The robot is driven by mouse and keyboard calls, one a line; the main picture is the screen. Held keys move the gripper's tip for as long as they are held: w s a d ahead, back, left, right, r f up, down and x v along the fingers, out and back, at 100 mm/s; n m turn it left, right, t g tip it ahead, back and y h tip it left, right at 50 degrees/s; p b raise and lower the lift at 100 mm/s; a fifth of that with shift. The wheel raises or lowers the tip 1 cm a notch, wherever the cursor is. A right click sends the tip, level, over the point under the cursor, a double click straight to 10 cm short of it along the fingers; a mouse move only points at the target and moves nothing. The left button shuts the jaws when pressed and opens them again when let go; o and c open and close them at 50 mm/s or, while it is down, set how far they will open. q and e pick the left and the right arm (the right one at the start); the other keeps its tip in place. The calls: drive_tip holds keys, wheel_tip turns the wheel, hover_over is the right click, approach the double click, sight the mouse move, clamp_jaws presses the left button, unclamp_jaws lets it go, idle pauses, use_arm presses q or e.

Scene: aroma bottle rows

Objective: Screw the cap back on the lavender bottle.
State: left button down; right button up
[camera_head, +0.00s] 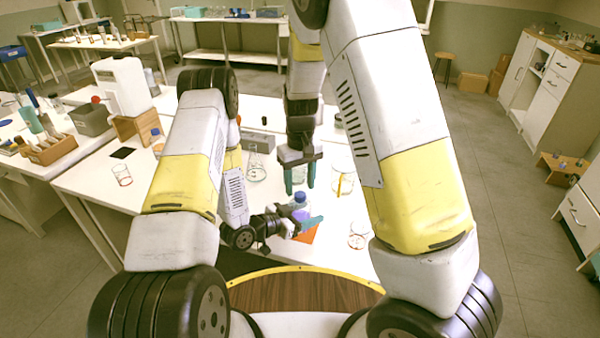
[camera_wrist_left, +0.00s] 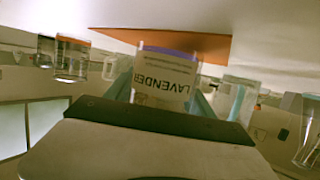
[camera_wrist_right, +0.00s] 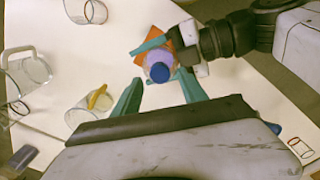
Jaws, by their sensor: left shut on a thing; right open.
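The lavender bottle (camera_head: 299,214), clear with a purple band, stands in front of me at the orange mat (camera_head: 309,234). Its LAVENDER label (camera_wrist_left: 164,82) fills the middle of the left wrist view. My left gripper (camera_head: 302,226) is shut around the bottle's sides. A dark blue cap (camera_wrist_right: 160,73) is at the bottle's top in the right wrist view; I cannot tell whether it is threaded tight. My right gripper (camera_wrist_right: 160,93) is open and points down, its fingertips apart on either side of the cap without touching it. It also shows above the bottle in the head view (camera_head: 299,186).
A beaker with a yellow rod (camera_head: 342,185) and a glass vessel (camera_head: 357,240) stand right of the bottle. A flask (camera_head: 254,172) stands behind left. Another blue-topped bottle (camera_head: 157,142) is farther left. White table surface is bare between them.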

sight(300, 194)
drive_tip(key=shift+f, duration=1.5)
clamp_jaws()
drive_tip(key=shift+o, duration=0.5)
unclamp_jaws()
wheel_tip(300, 194, up, 12)
